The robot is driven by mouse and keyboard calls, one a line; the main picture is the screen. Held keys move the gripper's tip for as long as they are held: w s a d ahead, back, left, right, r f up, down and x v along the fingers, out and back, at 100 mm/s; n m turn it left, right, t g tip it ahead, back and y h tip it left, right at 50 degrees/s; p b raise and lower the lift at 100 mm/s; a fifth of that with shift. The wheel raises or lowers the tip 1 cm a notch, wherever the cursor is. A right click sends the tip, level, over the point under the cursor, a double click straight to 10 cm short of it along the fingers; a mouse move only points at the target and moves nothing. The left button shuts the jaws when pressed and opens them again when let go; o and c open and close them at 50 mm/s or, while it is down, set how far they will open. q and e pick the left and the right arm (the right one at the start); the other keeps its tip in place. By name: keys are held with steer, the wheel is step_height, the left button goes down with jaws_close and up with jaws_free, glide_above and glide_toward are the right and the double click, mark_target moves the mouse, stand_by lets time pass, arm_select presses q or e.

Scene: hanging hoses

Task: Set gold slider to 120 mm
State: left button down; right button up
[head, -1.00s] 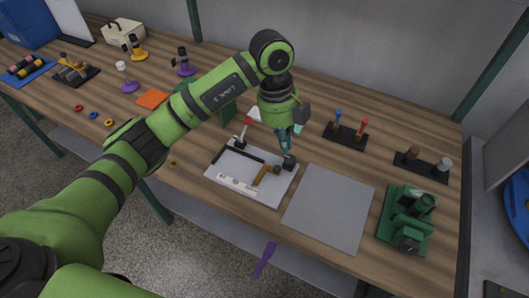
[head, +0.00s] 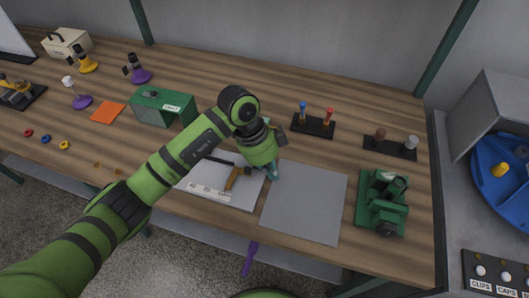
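The gold slider (head: 232,179) is a short gold bar across the white board (head: 226,201), with a dark knob (head: 247,171) at its upper right end. A white strip with printed marks (head: 206,192) lies along the board's front edge; the marks are too small to read as millimetres. My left gripper (head: 273,174) points down at the board's right edge, right of the gold slider and its knob, apart from the gold bar. Its wrist covers the board's back right corner. Its teal fingertips are small and partly hidden, so their opening is unclear. My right gripper is not in view.
A grey mat (head: 304,202) lies bare to the right of the board. Beyond it stands a green fixture (head: 383,204). A black stand with blue and red pegs (head: 314,124) is behind, and a green box (head: 164,109) is at back left. A purple tool (head: 250,258) hangs at the front edge.

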arm_select(q)
steer(key=a, duration=0.1)
steer(key=w+a+p, duration=0.1)
steer(key=a, duration=0.1)
steer(key=shift+a, duration=0.1)
steer(key=shift+w+a, duration=0.1)
steer(key=shift+a, duration=0.25)
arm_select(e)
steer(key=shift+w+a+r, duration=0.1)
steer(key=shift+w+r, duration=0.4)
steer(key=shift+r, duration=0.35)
arm_select(q)
steer(key=shift+d, duration=0.1)
steer(key=shift+w+a+r+p, duration=0.1)
steer(key=shift+w+a+p, duration=0.1)
steer(key=shift+a+p, duration=0.4)
steer(key=shift+a, duration=0.1)
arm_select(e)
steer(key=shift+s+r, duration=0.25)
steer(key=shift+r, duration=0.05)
